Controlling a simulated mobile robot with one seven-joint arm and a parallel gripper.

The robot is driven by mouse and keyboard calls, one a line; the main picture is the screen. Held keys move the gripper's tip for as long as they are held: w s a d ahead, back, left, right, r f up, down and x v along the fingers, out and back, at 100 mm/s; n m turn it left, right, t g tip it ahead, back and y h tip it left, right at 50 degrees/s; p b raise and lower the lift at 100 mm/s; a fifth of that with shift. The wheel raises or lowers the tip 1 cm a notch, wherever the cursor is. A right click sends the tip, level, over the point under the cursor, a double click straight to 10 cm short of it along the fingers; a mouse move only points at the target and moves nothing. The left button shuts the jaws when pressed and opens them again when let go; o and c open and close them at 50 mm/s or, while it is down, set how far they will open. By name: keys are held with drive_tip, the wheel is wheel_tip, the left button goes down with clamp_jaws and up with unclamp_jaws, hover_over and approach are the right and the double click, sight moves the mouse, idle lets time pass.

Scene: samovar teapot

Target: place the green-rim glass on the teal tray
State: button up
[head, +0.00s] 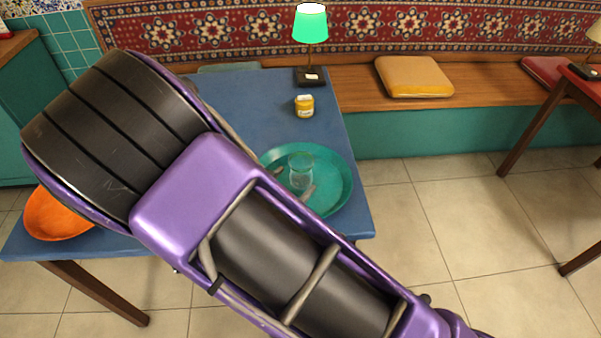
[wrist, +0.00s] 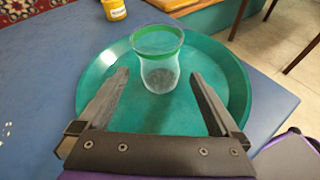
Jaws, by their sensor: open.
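The green-rim glass (head: 301,168) stands upright on the teal tray (head: 338,190), which lies on the blue table. In the wrist view the clear glass (wrist: 158,76) with its green rim is toward the far side of the tray (wrist: 238,95). My gripper (wrist: 160,76) is open, with one finger on each side of the glass's lower part and a gap on both sides. In the head view only small parts of my gripper's fingers (head: 292,183) show by the glass; my arm hides the rest.
A yellow jar (head: 304,106) and a lamp with a green shade (head: 311,25) stand further back on the blue table (head: 245,100). An orange bowl (head: 55,215) is at the table's left front. The table's right edge is close to the tray.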

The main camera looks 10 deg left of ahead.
drive_tip(key=v, duration=0.6)
drive_tip(key=shift+s+p, duration=0.15)
drive_tip(key=shift+p, duration=0.2)
drive_tip(key=shift+r, duration=0.15)
